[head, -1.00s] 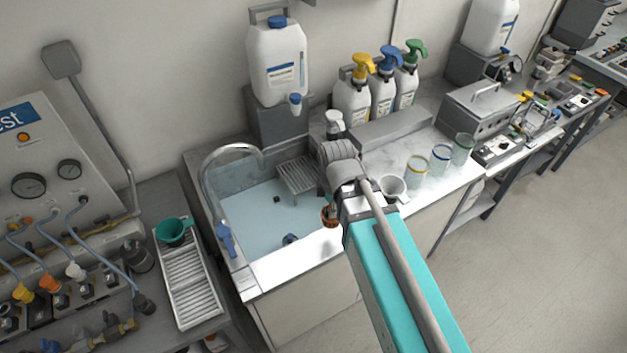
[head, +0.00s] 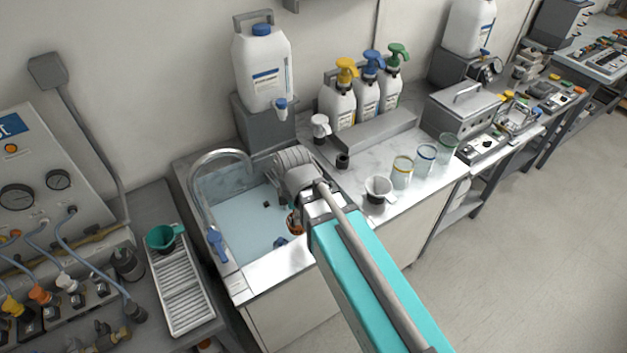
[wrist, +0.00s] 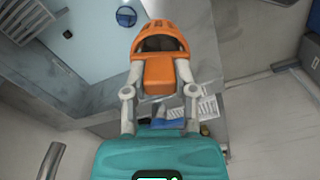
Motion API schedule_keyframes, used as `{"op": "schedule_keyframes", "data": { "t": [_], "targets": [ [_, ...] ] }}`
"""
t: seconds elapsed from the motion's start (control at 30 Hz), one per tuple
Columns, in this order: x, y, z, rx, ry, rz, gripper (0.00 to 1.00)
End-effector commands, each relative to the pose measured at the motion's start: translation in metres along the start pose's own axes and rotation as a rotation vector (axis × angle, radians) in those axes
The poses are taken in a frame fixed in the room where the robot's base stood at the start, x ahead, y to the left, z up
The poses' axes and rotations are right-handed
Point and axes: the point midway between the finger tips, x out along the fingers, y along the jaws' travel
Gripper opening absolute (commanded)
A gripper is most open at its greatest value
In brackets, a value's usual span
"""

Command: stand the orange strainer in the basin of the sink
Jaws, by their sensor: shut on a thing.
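The orange strainer (wrist: 161,40) is between the two pale fingers of my gripper (wrist: 160,76) in the wrist view. The gripper is shut on it, and its rounded slotted end points away from the gripper. In the head view a small part of the strainer (head: 295,223) shows below my wrist, at the right side of the basin; my wrist hides the fingers and the rest. The sink basin (head: 230,215) has a pale blue floor, and shows at the upper left of the wrist view (wrist: 85,45). I cannot tell the strainer's height above the floor.
A curved faucet (head: 215,155) with a blue handle (head: 217,243) stands at the basin's left. A dark blue round item (head: 280,242) lies in the basin. A white cup (head: 379,188) and several glasses stand on the right counter. A water canister (head: 264,70) stands behind.

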Motion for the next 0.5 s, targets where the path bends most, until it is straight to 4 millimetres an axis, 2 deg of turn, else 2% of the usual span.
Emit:
{"op": "schedule_keyframes", "data": {
  "t": [0.27, 0.37, 0.5],
  "targets": [
    [0.004, 0.011, 0.004, 0.017, 0.000, 0.000, 0.03],
    [0.008, 0.025, 0.007, 0.038, 0.000, 0.000, 0.03],
    [0.017, 0.053, 0.018, 0.080, 0.000, 0.000, 0.03]
  ]
}}
